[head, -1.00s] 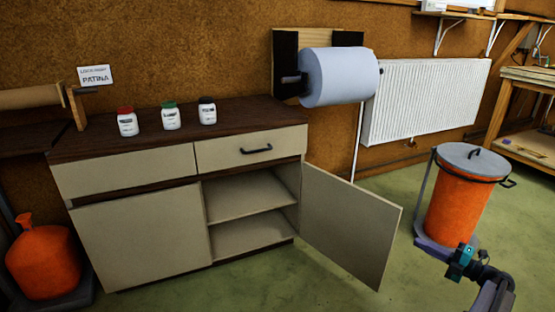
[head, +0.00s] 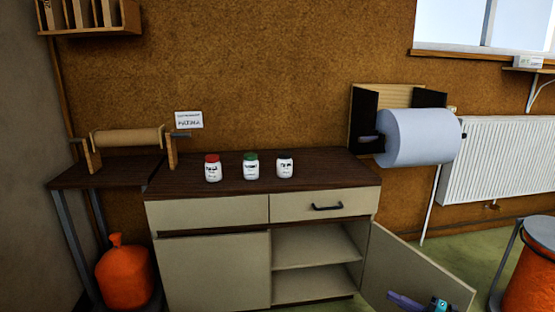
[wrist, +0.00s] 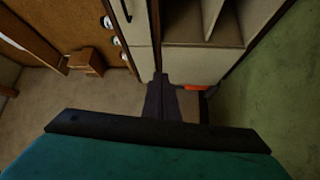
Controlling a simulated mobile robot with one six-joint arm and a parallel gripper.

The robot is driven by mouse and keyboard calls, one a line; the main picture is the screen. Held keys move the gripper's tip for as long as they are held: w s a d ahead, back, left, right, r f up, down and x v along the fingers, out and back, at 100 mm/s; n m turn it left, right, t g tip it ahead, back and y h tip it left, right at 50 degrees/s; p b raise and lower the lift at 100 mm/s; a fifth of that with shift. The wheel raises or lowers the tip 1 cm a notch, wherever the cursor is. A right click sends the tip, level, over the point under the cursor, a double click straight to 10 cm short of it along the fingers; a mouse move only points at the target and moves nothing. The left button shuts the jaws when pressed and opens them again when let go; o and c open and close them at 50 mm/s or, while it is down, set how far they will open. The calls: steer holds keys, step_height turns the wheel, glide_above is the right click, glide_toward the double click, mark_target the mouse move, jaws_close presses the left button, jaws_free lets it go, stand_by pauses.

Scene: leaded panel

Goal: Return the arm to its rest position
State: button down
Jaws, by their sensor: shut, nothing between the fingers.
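My gripper (head: 392,297) shows at the bottom edge of the head view, in front of the open cabinet door (head: 420,270). Its dark purple fingers are together, with nothing between them. Only the teal and dark wrist part behind them shows; the rest of my arm is out of frame. In the wrist view my gripper (wrist: 161,80) points toward the cabinet front, fingers closed, and the picture is turned sideways.
The cabinet (head: 205,212) carries a red-lidded jar (head: 213,170), a green-lidded jar (head: 251,168) and a third jar (head: 285,168). A paper roll (head: 420,137) hangs right of it. An orange bin (head: 532,275) stands at right, an orange canister (head: 124,277) at left.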

steer(key=w+a+r+m+t+h+p, duration=0.1)
steer(key=w+a+m+h+p, duration=0.2)
steer(key=a, duration=0.6)
steer(key=w+a+r+m+t+p, duration=0.25)
steer(key=w+a+p, duration=0.3)
steer(key=a, duration=0.45)
steer(key=s+a+f+m+g+h+p, duration=0.1)
steer(key=a+f+m+g+h+p, duration=0.1)
steer(key=a+f+m+h+p, duration=0.4)
steer(key=s+f+m+g+h+p, duration=0.25)
steer(key=s+f+m+g, duration=0.35)
steer(key=s, duration=0.6)
steer(key=s+f+m+g+h+p, duration=0.2)
steer(key=s+f+m+g+h, duration=0.4)
steer(key=s, duration=0.6)
steer(key=s+a+m+g+y, duration=0.2)
steer(key=s+g, duration=0.6)
steer(key=s, duration=1.3)
steer(key=shift+a+r+y, duration=0.25)
steer(key=shift+r+y, duration=0.2)
steer(key=shift+y, duration=0.5)
steer(key=shift+s+d, duration=0.1)
steer(key=shift+d, duration=0.05)
